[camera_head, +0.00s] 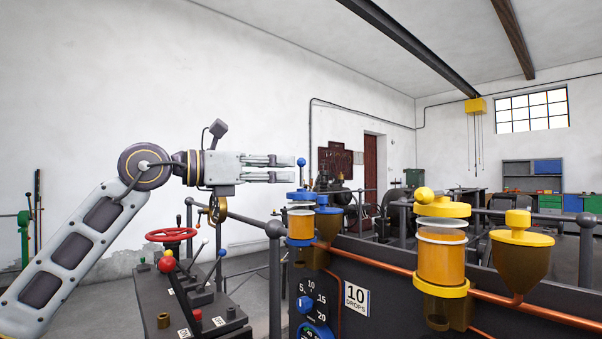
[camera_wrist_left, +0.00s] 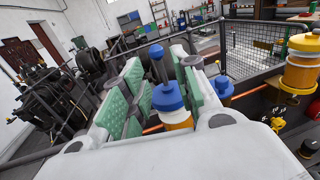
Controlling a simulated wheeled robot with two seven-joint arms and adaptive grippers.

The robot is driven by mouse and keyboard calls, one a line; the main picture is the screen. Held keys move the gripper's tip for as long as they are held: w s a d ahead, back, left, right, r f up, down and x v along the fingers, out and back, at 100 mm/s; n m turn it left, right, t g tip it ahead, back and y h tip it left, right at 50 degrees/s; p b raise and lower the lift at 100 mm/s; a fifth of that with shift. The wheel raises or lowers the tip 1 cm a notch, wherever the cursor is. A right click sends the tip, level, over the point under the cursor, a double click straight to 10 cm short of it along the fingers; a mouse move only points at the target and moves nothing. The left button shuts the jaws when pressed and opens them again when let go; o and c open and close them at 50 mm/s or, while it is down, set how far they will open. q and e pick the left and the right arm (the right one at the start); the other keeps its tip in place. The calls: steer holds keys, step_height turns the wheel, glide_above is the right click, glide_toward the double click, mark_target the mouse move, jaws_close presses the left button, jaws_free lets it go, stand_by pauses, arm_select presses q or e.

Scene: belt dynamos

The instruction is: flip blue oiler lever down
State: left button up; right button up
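The blue oiler (camera_head: 300,222) has a blue cap, an amber glass and a blue base. Its lever, a thin rod with a blue ball (camera_head: 301,162), stands upright on the cap. My left gripper (camera_head: 291,169) points right, with its fingertips just left of the lever in the head view. In the left wrist view its green-padded fingers are apart, and the lever's blue ball (camera_wrist_left: 156,52) and the blue cap (camera_wrist_left: 170,97) show between them. The gripper looks open and empty; contact with the lever cannot be told. My right gripper is not in view.
A larger yellow oiler (camera_head: 441,262) stands nearer on the right, its lever lying over. A blue cup (camera_head: 328,200) and a yellow cup (camera_head: 517,240) sit beside the oilers. A copper pipe (camera_head: 400,277) runs along the dark panel. A lever console (camera_head: 190,300) stands below my arm.

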mark_target(301, 167)
arm_select(q)
steer(key=x, duration=0.3)
steer(key=shift+s, duration=0.1)
steer(key=shift+w+d, duration=0.35)
steer(key=shift+d, duration=0.25)
steer(key=shift+w+d+b, duration=0.25)
steer(key=shift+d+b, duration=0.1)
steer(key=shift+d, duration=0.15)
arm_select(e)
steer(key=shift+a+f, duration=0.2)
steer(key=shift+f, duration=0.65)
arm_select(q)
steer(key=shift+c, duration=0.5)
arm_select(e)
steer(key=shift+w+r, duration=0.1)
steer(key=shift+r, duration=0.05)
arm_select(q)
jaws_close()
